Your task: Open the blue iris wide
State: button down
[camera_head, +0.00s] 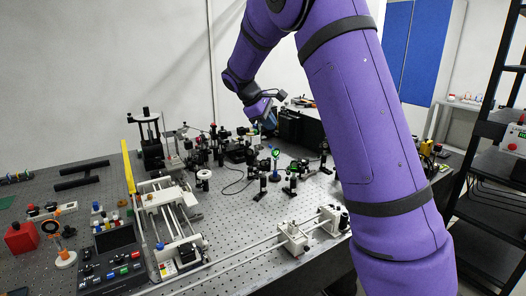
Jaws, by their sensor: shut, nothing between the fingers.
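My gripper (269,120) is at the end of my purple arm, pointing down. It is above and slightly behind this optic in the picture, apart from it. Its fingers are small and partly dark here. It is shut and empty.
Several black-post optics (292,186) crowd the bench middle. A white rail carriage (292,238) lies in front, a control panel with a screen (112,258) at the left. Bare perforated bench (225,215) shows between them. A black rack (490,190) stands at the right.

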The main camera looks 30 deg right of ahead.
jog(key=w+a+f+n+h, duration=0.2)
jog(key=w+f+n+h, duration=0.2)
jog(key=w+f, duration=0.6)
jog(key=w+a+f+n+h, duration=0.2)
jog(key=w+f+n+h, duration=0.3)
jog(key=w+f, duration=0.5)
jog(key=shift+w+f+h, duration=0.35)
jog(key=shift+w+h, duration=0.05)
jog(key=shift+h, duration=0.2)
jog(key=shift+d, duration=0.15)
send_near(271, 147)
notch_tip(271, 147, down, 4)
jog(key=d, duration=0.3)
jog(key=shift+w+d+r, duration=0.1)
jog(key=shift+d+r, duration=0.5)
jog(key=shift+d, duration=0.25)
jog(key=shift+w+d+r, duration=0.1)
jog(key=shift+d+r, duration=0.55)
jog(key=shift+d, duration=0.2)
